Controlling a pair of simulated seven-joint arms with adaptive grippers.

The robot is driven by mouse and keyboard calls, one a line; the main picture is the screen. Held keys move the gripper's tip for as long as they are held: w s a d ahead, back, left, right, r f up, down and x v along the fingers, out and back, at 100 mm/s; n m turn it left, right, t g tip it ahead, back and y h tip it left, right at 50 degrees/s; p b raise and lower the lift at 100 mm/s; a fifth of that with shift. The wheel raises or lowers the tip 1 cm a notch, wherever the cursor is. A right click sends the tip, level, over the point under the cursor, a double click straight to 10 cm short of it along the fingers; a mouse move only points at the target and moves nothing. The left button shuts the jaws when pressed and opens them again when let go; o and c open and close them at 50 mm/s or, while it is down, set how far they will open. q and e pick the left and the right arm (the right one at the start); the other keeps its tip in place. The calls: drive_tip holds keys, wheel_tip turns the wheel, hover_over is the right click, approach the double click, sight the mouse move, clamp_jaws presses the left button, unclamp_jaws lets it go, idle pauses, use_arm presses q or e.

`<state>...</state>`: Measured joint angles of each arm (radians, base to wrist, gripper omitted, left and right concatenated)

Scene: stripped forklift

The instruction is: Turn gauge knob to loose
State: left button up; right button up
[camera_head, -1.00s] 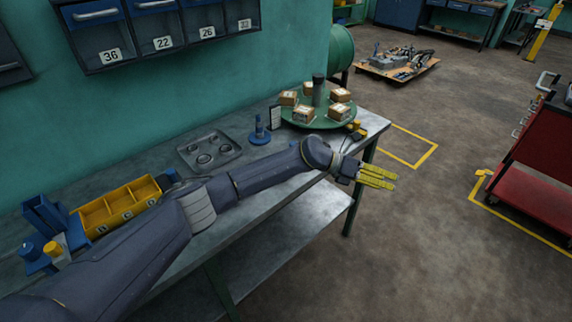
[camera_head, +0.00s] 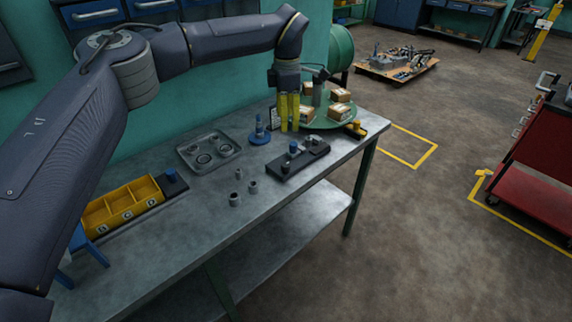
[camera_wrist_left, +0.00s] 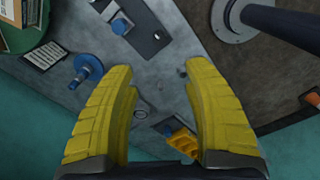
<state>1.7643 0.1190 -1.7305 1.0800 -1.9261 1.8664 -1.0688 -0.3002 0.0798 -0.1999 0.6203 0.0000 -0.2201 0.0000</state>
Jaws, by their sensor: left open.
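The task's gauge is likely the dark rectangular fixture (camera_head: 313,157) on the workbench, with a blue knob (camera_head: 293,147) and small metal parts on top. A dark plate (camera_wrist_left: 148,22) with a blue knob (camera_wrist_left: 121,25) also shows at the top of the left wrist view. I cannot read the knob's setting. My left gripper (camera_head: 289,126) has yellow fingers pointing down, above the bench and behind the fixture in the head view. In the left wrist view its fingers (camera_wrist_left: 160,75) are spread apart with nothing between them. My right gripper is not in view.
A blue spindle stand (camera_head: 259,135) is left of the gripper. A green turntable (camera_head: 325,122) with boxes is behind and right. A grey tray (camera_head: 208,152), several metal cylinders (camera_head: 235,199) and a yellow bin (camera_head: 122,205) occupy the bench.

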sight(286, 164)
use_arm(q)
wheel_tip(286, 164, down, 17)
drive_tip(key=shift+a+f, duration=0.1)
idle(0.6)
clamp_jaws()
idle(0.4)
